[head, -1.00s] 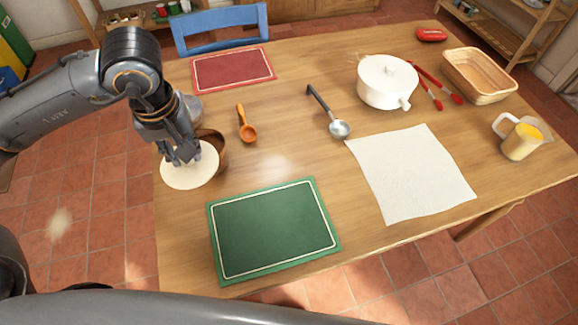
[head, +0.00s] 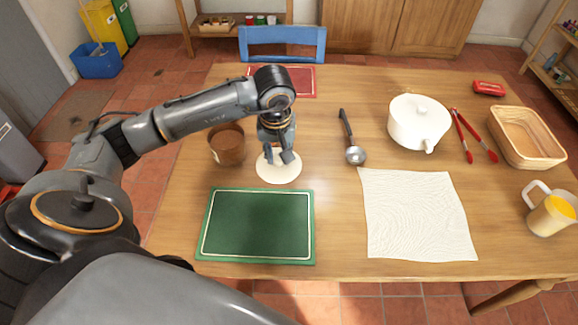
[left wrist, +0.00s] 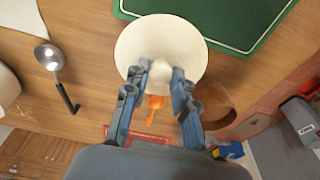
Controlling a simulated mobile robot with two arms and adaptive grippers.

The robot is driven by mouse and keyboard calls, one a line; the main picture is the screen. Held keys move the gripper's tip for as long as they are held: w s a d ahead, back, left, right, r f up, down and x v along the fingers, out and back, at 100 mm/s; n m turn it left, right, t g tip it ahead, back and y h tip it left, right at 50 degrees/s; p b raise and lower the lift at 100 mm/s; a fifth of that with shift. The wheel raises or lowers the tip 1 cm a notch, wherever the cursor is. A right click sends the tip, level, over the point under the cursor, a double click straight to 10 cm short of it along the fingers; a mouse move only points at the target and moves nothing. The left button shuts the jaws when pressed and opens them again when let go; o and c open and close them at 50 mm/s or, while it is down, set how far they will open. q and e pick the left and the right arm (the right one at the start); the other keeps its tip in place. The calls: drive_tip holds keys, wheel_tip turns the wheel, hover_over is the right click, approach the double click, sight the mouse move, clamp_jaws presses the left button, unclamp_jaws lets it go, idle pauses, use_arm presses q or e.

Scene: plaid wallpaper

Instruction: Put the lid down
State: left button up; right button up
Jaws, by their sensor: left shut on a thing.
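The lid is a round cream disc (head: 279,174) with a knob on top, lying level in the head view. My left gripper (head: 279,158) is shut on its knob from above, and the left wrist view shows the fingers (left wrist: 157,78) on either side of the knob, with the lid (left wrist: 135,42) beyond. I cannot tell whether the lid touches the table. It is right of an open brown pot (head: 227,147) and beyond the green placemat (head: 257,225). My right gripper is not in view.
An orange scoop (left wrist: 155,112) lies close by, hidden in the head view. A ladle (head: 354,153), a white cloth (head: 418,215), a white lidded pot (head: 418,125), red tongs (head: 475,137), a basket (head: 527,137) and a jug (head: 551,213) stand to the right. Bare wood lies between lid and ladle.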

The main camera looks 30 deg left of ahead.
use_arm(q)
drive_tip(key=w+f+b, duration=0.1)
drive_tip(key=w+f, duration=0.1)
drive_tip(key=w+f+b, duration=0.1)
drive_tip(key=f+b, duration=0.1)
drive_tip(key=shift+w+a+f, duration=0.2)
drive_tip(key=shift+w+f, duration=0.1)
drive_tip(key=shift+w, duration=0.05)
drive_tip(key=shift+w+a+f, duration=0.15)
drive_tip(key=shift+w+f, duration=0.2)
drive_tip(key=shift+w+f+b, duration=0.2)
drive_tip(key=shift+f+b, duration=0.1)
drive_tip(key=shift+b, duration=0.15)
wheel_tip(320, 180, down, 3)
drive_tip(key=shift+w+f+b, duration=0.15)
drive_tip(key=shift+b, duration=0.7)
drive_tip(key=shift+f+b, duration=0.45)
drive_tip(key=o, duration=0.7)
drive_tip(key=shift+r, duration=0.1)
drive_tip(key=shift+o, duration=1.2)
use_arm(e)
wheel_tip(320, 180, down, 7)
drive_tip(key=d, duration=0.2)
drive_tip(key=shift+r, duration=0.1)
